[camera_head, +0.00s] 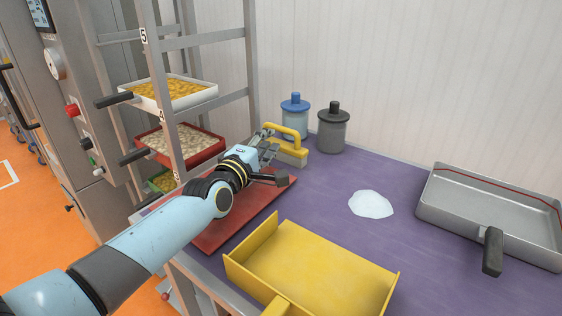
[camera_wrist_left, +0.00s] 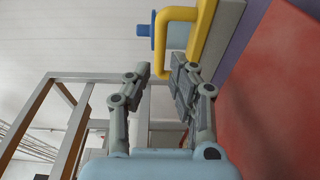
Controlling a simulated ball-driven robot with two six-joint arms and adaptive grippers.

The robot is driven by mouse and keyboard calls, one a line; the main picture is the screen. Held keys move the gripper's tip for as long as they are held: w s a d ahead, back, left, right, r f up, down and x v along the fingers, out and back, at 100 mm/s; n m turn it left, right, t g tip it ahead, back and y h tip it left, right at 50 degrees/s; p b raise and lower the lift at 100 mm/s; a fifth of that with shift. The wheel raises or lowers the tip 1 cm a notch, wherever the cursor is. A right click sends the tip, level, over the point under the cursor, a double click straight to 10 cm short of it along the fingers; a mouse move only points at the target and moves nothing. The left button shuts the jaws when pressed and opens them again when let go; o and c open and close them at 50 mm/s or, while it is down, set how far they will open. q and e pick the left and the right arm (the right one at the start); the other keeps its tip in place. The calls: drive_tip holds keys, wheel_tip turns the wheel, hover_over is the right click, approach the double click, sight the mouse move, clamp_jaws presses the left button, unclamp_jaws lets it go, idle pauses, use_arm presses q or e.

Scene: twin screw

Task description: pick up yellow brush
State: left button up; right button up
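The yellow brush (camera_head: 287,143) stands at the back left of the purple table, its yellow handle arching over a pale block. My left gripper (camera_head: 268,143) is at its left side in the head view, reaching toward the handle. In the left wrist view the brush handle (camera_wrist_left: 159,38) runs down between the two fingertips of my left gripper (camera_wrist_left: 163,76). The fingers are apart, with gaps visible beside the handle. I cannot tell whether either finger touches it. My right gripper is in neither view.
A blue-lidded jar (camera_head: 295,117) and a dark grey jar (camera_head: 333,129) stand just behind the brush. A red board (camera_head: 238,228) lies under my left arm. A yellow scoop (camera_head: 315,270), white powder (camera_head: 371,204) and a metal pan (camera_head: 490,212) are on the table. A tray rack (camera_head: 201,42) is left.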

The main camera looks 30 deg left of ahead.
sight(280, 131)
use_arm(q)
drive_tip(key=shift+w+f, duration=0.1)
drive_tip(key=shift+w, duration=1.25)
drive_tip(key=w+b, duration=0.3)
drive_tip(key=w, duration=0.1)
drive_tip(key=shift+w+a+f, duration=0.15)
drive_tip(key=shift+w, duration=0.3)
drive_tip(key=shift+r, duration=0.2)
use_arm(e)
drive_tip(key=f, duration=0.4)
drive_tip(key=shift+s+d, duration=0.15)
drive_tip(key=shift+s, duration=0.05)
use_arm(q)
clamp_jaws()
